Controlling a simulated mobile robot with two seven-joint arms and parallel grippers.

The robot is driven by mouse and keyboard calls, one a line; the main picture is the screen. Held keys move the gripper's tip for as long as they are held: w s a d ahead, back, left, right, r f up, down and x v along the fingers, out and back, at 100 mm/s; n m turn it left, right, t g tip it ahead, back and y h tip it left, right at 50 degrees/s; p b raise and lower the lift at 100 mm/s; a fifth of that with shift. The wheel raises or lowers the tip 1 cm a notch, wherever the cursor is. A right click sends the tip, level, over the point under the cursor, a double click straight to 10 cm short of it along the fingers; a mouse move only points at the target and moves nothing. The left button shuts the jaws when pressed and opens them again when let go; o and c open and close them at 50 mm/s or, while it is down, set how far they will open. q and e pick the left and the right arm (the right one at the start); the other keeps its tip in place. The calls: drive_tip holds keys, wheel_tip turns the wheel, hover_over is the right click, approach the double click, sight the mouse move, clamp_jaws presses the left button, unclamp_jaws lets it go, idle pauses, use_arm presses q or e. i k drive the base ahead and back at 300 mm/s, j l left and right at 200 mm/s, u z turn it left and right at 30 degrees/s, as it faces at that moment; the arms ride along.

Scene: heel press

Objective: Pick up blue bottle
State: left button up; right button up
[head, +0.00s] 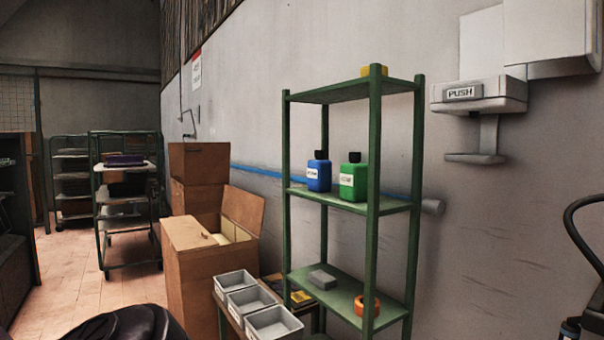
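The blue bottle (319,173) stands upright on the middle shelf (352,201) of a green metal rack. It has a black cap and a white label. A green bottle (353,178) with a black cap stands just to its right on the same shelf. A rack post stands close beside the blue bottle. Neither of my grippers shows in the head view.
The top shelf (350,91) holds a yellow item (374,70). The lower shelf holds a grey block (322,280) and an orange ring (367,304). Grey bins (273,324) stand at the front left, near wooden boxes (194,262). A dispenser (478,95) hangs on the right wall.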

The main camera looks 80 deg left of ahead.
sight(319, 169)
drive_tip(key=u, duration=2.1)
